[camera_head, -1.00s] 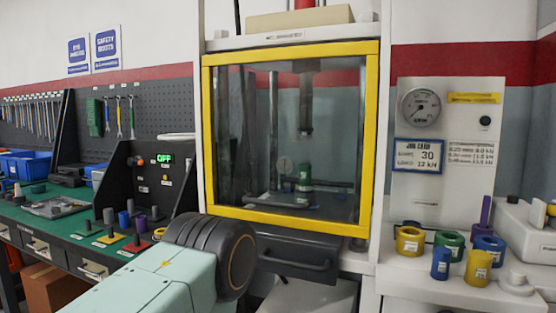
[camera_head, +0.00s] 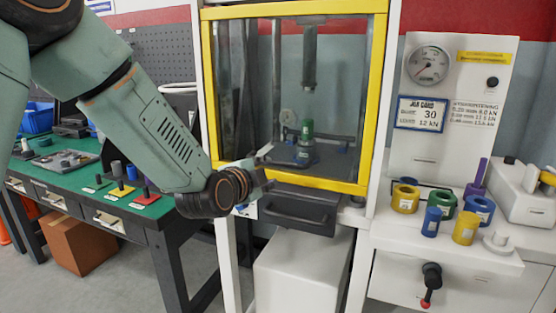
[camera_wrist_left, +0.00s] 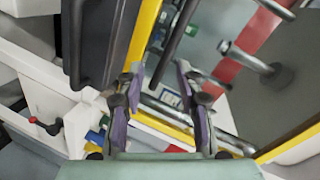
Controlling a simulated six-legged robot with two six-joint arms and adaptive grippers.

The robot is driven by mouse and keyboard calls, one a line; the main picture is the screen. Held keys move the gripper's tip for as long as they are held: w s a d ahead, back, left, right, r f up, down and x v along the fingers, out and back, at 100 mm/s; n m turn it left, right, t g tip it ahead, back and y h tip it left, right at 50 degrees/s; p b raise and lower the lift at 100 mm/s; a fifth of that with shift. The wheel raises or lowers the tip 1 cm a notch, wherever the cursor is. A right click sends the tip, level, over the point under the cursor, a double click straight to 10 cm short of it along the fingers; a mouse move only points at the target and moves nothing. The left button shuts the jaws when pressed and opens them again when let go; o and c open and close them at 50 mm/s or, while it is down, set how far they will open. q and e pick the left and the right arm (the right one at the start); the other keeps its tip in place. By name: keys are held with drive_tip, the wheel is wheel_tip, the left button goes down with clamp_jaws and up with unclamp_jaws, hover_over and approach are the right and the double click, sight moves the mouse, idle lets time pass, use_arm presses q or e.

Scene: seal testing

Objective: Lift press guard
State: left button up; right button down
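The press guard (camera_head: 375,95) is a clear panel in a yellow frame on the front of the white press; it looks lowered. My left gripper (camera_head: 262,176) is at the lower left part of its frame in the head view. In the left wrist view the two purple-sided fingers (camera_wrist_left: 158,72) are apart with nothing gripped between them. The yellow frame (camera_wrist_left: 147,28) and a dark bar (camera_wrist_left: 175,45) lie just beyond the fingertips; I cannot tell whether they touch. A green part (camera_head: 307,130) stands inside the press behind the panel. My right gripper is not in view.
A dark panel with a handle (camera_head: 298,217) is below the guard. A white bench (camera_head: 400,245) with several coloured rings and cylinders stands right, with a red-tipped lever (camera_head: 430,285) on its front. A green-topped workbench (camera_head: 150,211) stands left.

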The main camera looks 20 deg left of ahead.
sight(277, 163)
use_arm(q)
drive_tip(key=shift+w+a+f+m+b, duration=0.1)
drive_tip(key=shift+w+m+b, duration=0.1)
drive_tip(key=shift+w+m, duration=0.85)
drive_tip(key=shift+w+a+f+m+b, duration=0.15)
drive_tip(key=shift+w+m, duration=0.35)
drive_tip(key=shift+w, duration=1.2)
drive_tip(key=shift+w+f+m+b, duration=0.1)
drive_tip(key=shift+w+m+b, duration=0.15)
drive_tip(key=shift+w+m, duration=0.8)
drive_tip(key=shift+w+n, duration=0.3)
drive_tip(key=shift+w, duration=0.05)
clamp_jaws()
drive_tip(key=shift+f, duration=0.15)
